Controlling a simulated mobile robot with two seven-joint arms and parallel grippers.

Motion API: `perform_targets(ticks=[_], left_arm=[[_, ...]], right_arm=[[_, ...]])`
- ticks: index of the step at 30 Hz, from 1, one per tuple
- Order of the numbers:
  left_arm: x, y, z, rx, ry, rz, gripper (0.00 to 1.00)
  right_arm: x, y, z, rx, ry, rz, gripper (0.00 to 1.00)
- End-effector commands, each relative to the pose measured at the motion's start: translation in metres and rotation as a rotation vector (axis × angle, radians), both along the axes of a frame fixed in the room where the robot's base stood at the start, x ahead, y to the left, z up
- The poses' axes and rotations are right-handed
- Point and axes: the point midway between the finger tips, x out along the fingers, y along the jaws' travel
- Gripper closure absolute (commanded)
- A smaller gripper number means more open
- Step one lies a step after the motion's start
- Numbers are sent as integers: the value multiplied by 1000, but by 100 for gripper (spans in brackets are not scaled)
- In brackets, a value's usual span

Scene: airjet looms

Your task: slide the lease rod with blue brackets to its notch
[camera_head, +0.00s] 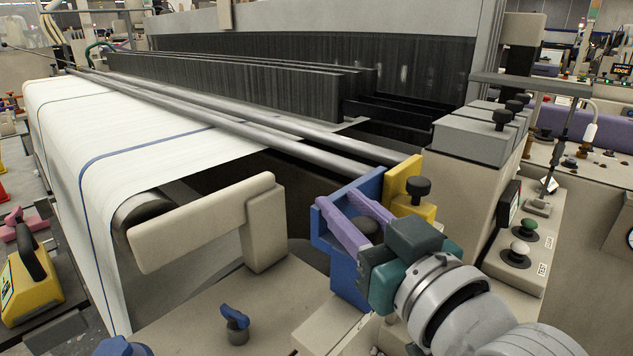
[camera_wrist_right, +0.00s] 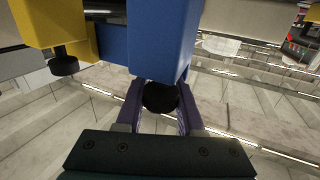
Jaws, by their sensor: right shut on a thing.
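The lease rod with the blue bracket (camera_head: 345,282) is the nearer of two long grey rods (camera_head: 300,149) across the loom. The bracket is at its right end, and a black knob (camera_head: 367,226) sticks out of it. My right gripper (camera_head: 345,205), with purple fingers, is shut on this knob. In the right wrist view the fingers flank the black knob (camera_wrist_right: 160,97) below the blue bracket (camera_wrist_right: 160,40). The far rod (camera_head: 355,145) runs to a yellow bracket (camera_head: 403,180) right beside the blue one. I cannot make out the notch. My left gripper is not in view.
White cloth (camera_head: 150,125) hangs over a roller at the left. A beige arm guard (camera_head: 205,222) and a blue wing knob (camera_head: 235,318) stand left of the bracket. A button panel (camera_head: 520,250) and grey box (camera_head: 475,138) are at the right.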

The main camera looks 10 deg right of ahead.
Motion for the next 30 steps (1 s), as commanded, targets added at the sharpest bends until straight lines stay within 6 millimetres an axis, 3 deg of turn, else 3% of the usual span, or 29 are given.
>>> perform_targets(ticks=[5,6,13,23,30], left_arm=[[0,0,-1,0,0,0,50],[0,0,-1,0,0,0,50],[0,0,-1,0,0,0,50],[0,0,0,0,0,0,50],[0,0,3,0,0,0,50]], right_arm=[[0,0,-1,1,0,0,100],[0,0,-1,1,0,0,60],[1,-1,-1,1,0,0,34],[-3,-2,-1,0,0,0,33],[-40,-12,-1,-1,3,0,33]])
